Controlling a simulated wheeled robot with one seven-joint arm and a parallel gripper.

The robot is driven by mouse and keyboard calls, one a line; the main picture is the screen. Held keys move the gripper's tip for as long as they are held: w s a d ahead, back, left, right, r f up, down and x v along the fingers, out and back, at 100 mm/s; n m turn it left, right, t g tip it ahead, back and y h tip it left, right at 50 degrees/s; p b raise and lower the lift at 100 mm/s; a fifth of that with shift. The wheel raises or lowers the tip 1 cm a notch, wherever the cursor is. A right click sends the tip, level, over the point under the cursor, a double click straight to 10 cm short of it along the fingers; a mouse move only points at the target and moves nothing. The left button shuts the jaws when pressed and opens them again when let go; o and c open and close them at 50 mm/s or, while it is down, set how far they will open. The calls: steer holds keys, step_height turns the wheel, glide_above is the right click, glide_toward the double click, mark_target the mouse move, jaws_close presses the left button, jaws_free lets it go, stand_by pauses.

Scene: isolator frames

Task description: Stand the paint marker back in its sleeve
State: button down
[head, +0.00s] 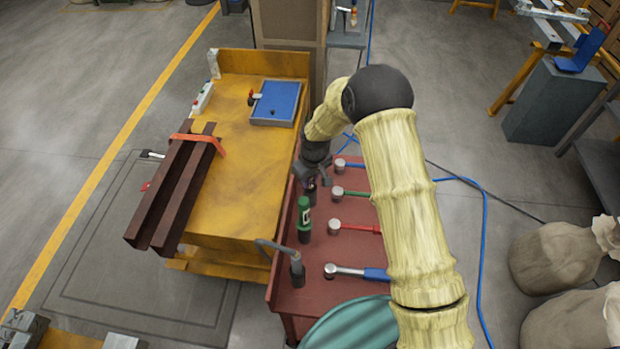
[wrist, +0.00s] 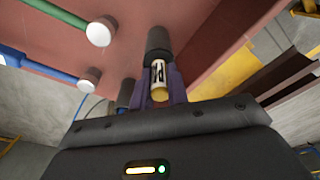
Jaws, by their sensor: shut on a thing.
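The paint marker (wrist: 159,80), with a white label, black print and a yellow end, is between my gripper's (wrist: 161,88) two purple fingers in the wrist view. The fingers are shut on it. A black cylindrical sleeve (wrist: 158,42) meets the marker's far end in that view. I cannot tell whether the marker is inside it or only lined up with it. In the head view my gripper (head: 312,183) is low over the left edge of the red bench (head: 345,262), and the marker is mostly hidden.
A green marker (head: 304,209) stands in a dark holder just in front of my gripper. A dark holder with a grey hooked piece (head: 297,268) is nearer. Several hammers lie to the right, including a red-handled one (head: 355,228). A yellow bench (head: 225,215) stands left.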

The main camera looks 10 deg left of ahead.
mark_target(314, 191)
steer(key=c, duration=1.3)
jaws_free()
steer(key=shift+r, duration=0.1)
steer(key=r+b, duration=0.1)
steer(key=r, duration=0.4)
steer(key=s+d+r+b, duration=0.1)
steer(key=r, duration=0.5)
steer(key=r+b, duration=0.1)
steer(key=r, duration=0.5)
steer(key=shift+s+d, duration=0.2)
steer(key=shift+d, duration=0.1)
